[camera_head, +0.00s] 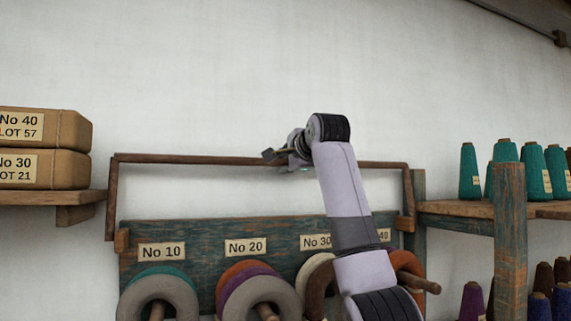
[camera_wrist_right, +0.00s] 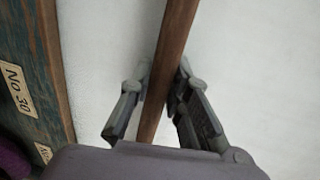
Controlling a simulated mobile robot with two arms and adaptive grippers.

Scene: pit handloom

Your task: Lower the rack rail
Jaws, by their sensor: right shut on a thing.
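The rack rail (camera_head: 200,159) is a long brown wooden bar standing raised above the blue-green rack board (camera_head: 200,232). Its side arms run down to brackets at both ends of the board. My right gripper (camera_head: 283,156) is at the middle of the rail, shut on it. In the right wrist view the rail (camera_wrist_right: 172,50) runs between the two fingers of the gripper (camera_wrist_right: 163,88). My right forearm hides part of the rail and of the board. My left gripper is in neither view.
Yarn hanks (camera_head: 158,298) hang on pegs under number labels. Wrapped packages (camera_head: 45,168) sit on a left shelf (camera_head: 40,198). Teal cones (camera_head: 469,172) stand on a right shelf (camera_head: 450,208) behind a post (camera_head: 508,240). The wall above the rail is clear.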

